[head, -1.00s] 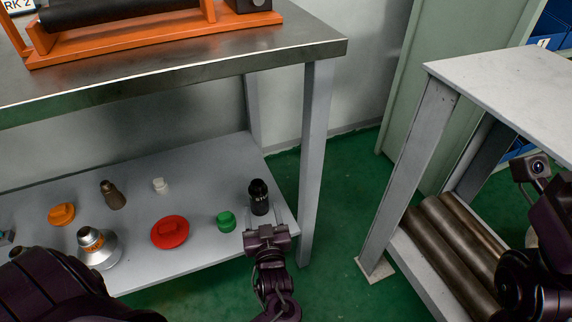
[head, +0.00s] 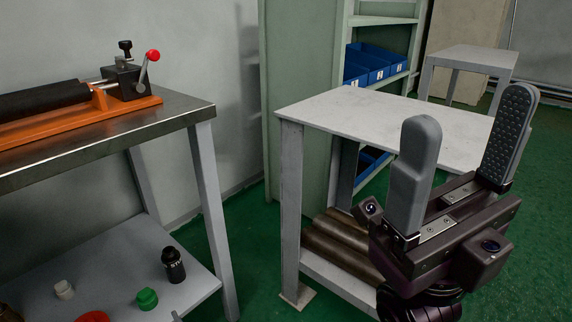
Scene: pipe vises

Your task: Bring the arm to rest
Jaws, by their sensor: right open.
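My right gripper (head: 462,150) is large in the right half of the head view. Its two grey padded fingers point up and stand wide apart, with nothing between them. It is in front of the white-topped table and hides part of that table's right side. My left gripper is out of the picture; only a small grey tip that I cannot identify shows at the bottom edge near the lower shelf.
An orange pipe vise (head: 130,105) with a red-knobbed lever stands on the metal bench (head: 180,112). The bench's lower shelf (head: 140,250) holds a black bottle (head: 173,265) and a green cap (head: 147,299). A white-topped table (head: 350,115) has pipes (head: 335,245) beneath. Green floor lies between.

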